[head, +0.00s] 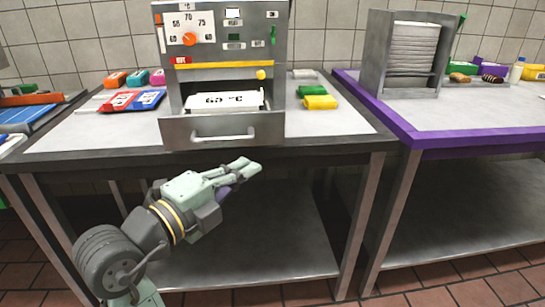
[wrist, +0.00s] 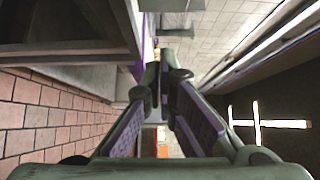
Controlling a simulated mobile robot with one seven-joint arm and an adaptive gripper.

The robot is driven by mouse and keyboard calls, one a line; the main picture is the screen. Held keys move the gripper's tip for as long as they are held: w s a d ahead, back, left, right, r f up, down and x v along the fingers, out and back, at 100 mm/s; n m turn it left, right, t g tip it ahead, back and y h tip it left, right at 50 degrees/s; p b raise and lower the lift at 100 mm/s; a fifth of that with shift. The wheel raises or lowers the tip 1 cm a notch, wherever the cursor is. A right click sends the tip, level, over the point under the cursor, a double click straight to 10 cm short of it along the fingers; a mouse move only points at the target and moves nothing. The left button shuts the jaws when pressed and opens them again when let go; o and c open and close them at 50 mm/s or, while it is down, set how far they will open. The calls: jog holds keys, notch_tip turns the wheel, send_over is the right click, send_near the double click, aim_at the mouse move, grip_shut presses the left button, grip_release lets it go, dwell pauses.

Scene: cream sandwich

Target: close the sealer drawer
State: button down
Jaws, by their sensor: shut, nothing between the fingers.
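The sealer (head: 222,52) stands on the table at the back centre, a grey machine with a dial and a yellow bar. Its drawer (head: 205,138) is pulled out toward me. A horizontal handle (head: 222,137) runs across the drawer front. Inside the drawer lies a white card (head: 218,101) reading "65 °C". My gripper (head: 253,167) is shut and empty, just below and to the right of the drawer front, pointing right. I cannot tell whether it touches anything. In the wrist view the fingertips (wrist: 166,65) meet, with nothing between them.
Red and blue packs (head: 133,101) lie left of the sealer. Green and yellow blocks (head: 318,98) lie to its right. A purple-edged table (head: 470,137) with a grey rack (head: 403,52) stands at the right. The space in front of the tables is clear.

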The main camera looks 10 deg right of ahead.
aim_at(275, 140)
jog(key=p+x, duration=0.1)
jog(key=x, duration=0.3)
jog(key=w+a+p+x, duration=0.1)
jog(key=x, duration=0.3)
jog(key=p+x, duration=0.2)
jog(key=x, duration=0.2)
jog(key=shift+w+a, duration=0.2)
jog(key=shift+w, duration=0.05)
jog(key=shift+w+f, duration=0.1)
jog(key=shift+w, duration=0.45)
